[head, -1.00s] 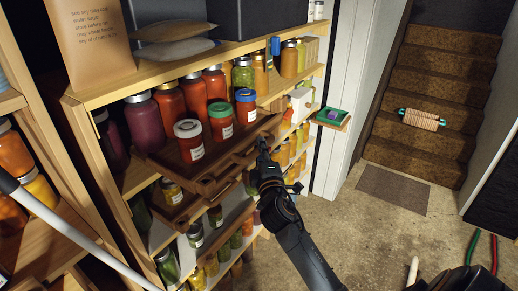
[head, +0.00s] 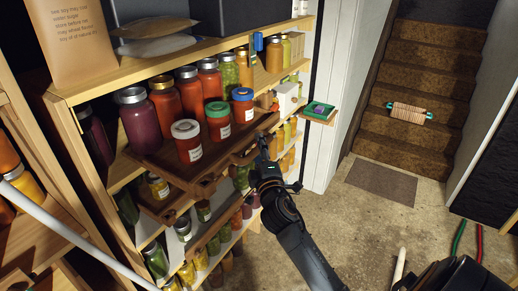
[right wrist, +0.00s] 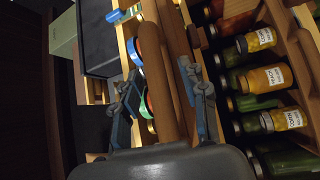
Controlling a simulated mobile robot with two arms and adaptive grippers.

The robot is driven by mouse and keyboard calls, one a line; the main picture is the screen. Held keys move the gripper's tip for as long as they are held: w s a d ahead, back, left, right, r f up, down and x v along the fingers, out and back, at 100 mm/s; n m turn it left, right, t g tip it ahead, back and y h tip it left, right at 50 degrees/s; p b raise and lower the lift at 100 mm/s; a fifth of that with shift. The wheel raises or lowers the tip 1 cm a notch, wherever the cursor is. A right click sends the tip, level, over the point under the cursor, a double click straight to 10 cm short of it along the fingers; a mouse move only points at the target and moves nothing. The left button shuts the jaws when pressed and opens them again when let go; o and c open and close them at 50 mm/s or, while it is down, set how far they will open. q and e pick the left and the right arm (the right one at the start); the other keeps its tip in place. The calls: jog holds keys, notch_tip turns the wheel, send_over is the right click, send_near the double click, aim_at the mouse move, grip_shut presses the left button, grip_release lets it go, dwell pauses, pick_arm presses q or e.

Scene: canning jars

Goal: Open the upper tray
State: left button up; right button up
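The upper tray (head: 172,170) is a brown wooden tray standing out from the shelf unit, loaded with jars. A white-lidded red jar (head: 187,145), a green-lidded jar (head: 218,124) and a blue-lidded jar (head: 242,108) stand near its front. My right gripper (head: 262,152) is at the tray's front, toward its right end. Finger contact is partly hidden. My left gripper is not in view.
A lower tray (head: 160,208) with small jars sits below. Shelves of jars (head: 205,245) continue underneath. A small side ledge (head: 320,117) holds a green box. The concrete floor (head: 350,225) right of the shelves is open, with a mat (head: 383,184) before the stairs.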

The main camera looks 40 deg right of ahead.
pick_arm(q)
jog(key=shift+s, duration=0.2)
pick_arm(e)
jog(key=v, duration=1.2)
